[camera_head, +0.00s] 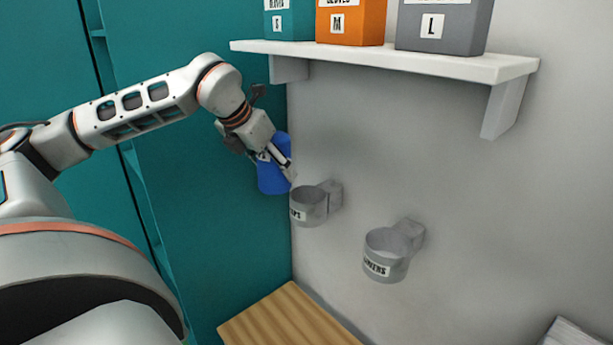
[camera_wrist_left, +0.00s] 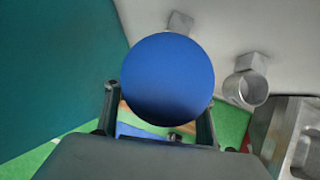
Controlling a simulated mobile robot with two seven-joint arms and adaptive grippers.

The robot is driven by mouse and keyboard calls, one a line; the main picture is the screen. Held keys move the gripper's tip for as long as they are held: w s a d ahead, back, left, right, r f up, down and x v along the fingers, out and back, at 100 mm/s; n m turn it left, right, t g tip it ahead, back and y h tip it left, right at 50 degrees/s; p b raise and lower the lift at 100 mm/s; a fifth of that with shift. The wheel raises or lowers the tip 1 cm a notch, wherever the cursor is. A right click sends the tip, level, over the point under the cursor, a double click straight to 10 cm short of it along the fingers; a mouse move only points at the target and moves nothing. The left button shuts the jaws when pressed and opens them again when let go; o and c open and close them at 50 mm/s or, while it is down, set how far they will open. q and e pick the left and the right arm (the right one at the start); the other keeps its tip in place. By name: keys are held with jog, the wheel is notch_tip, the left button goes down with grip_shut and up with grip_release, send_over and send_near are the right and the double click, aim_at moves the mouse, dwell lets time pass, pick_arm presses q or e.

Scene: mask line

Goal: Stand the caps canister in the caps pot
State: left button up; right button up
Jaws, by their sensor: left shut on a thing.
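My left gripper (camera_head: 283,167) is shut on a blue canister (camera_head: 272,179), the caps canister, whose label is mostly covered by the fingers. Its round blue end fills the middle of the left wrist view (camera_wrist_left: 168,78). The caps pot (camera_head: 308,207) is a grey open ring-like cup on a wall bracket, with a partly visible label ending in "PS". In the head view the canister is left of and slightly higher than this pot, its lower right edge close to the rim. In the left wrist view the canister hides the pot's cup. My right gripper is not in view.
A second grey pot (camera_head: 386,256), labelled with a word ending in "NERS", is on the wall to the right; it also shows in the left wrist view (camera_wrist_left: 246,88). A white shelf (camera_head: 400,58) with boxes is above. A teal panel (camera_head: 220,220) stands left. A slatted wooden surface (camera_head: 290,318) lies below.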

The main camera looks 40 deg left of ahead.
pick_arm(q)
jog(key=w+d+p, duration=0.1)
jog(key=w+p, duration=0.2)
jog(key=w, duration=0.7)
notch_tip(320, 180, down, 7)
jog(key=shift+w+b, duration=0.3)
jog(key=shift+b, duration=0.05)
jog(key=shift+f, duration=0.45)
jog(key=shift+f+b, duration=0.15)
jog(key=shift+b, duration=0.15)
jog(key=o, duration=1.2)
